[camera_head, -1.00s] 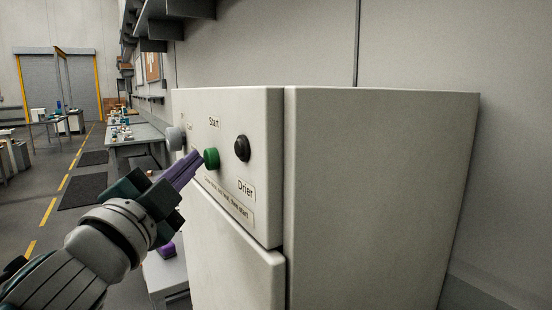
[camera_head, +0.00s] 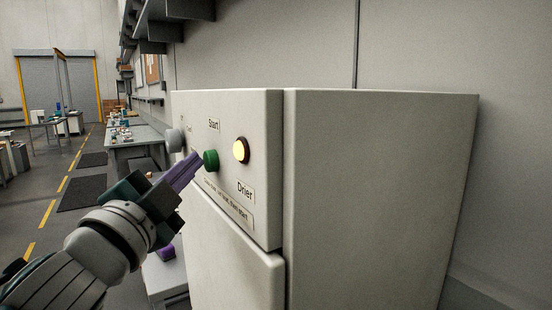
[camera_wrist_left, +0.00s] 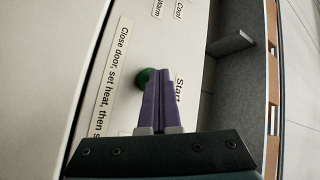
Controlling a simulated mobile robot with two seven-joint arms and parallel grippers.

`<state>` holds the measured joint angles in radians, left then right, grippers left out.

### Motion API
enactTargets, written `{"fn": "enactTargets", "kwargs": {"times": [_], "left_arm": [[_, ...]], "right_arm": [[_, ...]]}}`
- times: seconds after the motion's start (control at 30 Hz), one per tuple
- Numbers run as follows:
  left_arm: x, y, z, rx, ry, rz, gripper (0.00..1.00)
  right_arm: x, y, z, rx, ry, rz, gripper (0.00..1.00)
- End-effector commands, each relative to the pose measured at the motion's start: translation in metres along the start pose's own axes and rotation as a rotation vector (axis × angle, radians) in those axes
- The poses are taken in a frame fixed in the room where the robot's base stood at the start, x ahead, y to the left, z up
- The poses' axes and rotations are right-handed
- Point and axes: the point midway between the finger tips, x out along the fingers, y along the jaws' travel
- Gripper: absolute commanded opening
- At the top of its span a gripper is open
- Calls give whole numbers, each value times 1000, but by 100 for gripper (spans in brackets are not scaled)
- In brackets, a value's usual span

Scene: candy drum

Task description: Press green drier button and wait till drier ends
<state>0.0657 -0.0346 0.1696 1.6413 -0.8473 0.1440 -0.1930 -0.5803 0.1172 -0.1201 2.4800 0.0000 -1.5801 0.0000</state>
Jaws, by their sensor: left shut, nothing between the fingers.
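The drier (camera_head: 380,190) is a large off-white cabinet with a control panel on its front. The green button (camera_head: 211,160) sits under the "Start" label. A round lamp (camera_head: 241,150) to its right glows yellow-white. A grey knob (camera_head: 175,140) is at the panel's left. My left gripper (camera_head: 197,158) is shut and empty, its purple fingertips at the green button. In the left wrist view the fingers (camera_wrist_left: 160,90) partly cover the green button (camera_wrist_left: 145,77); whether they touch it is hard to tell. My right gripper is not in view.
Below the panel is a closed off-white door (camera_head: 235,255). A low grey surface with a purple object (camera_head: 167,251) stands left of the drier. Workbenches (camera_head: 135,140) line the wall behind. The floor at the left is open.

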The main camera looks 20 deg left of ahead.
Motion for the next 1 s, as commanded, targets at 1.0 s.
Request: {"fn": "enactTargets", "kwargs": {"times": [1.0], "left_arm": [[-38, -29, 28, 1, -1, 0, 0]], "right_arm": [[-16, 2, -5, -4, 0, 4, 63]]}}
